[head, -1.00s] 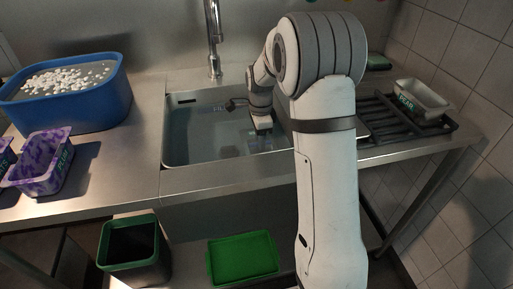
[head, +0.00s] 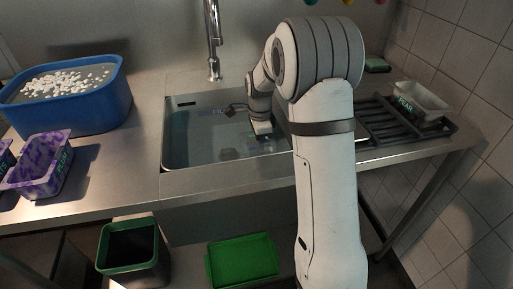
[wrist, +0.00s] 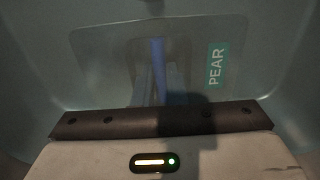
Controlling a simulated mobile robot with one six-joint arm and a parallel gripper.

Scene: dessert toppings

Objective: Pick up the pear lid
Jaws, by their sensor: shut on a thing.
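The pear lid (wrist: 118,60) is a thin, clear sheet with rounded corners and a green PEAR label, seen in the wrist view. My gripper (wrist: 158,72) reaches over the middle of the lid and is shut on it. The exact grip point is dim and hard to make out through the clear sheet. In the head view my gripper (head: 262,130) is down inside the sink, and the lid can hardly be told from the water there.
The steel sink (head: 176,150) has walls around my gripper, with a tap (head: 213,45) above. A blue tub (head: 75,108) of white pieces and a purple container (head: 40,165) stand left. A white PEAR container (head: 425,100) sits on the dark rack (head: 385,128) at right.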

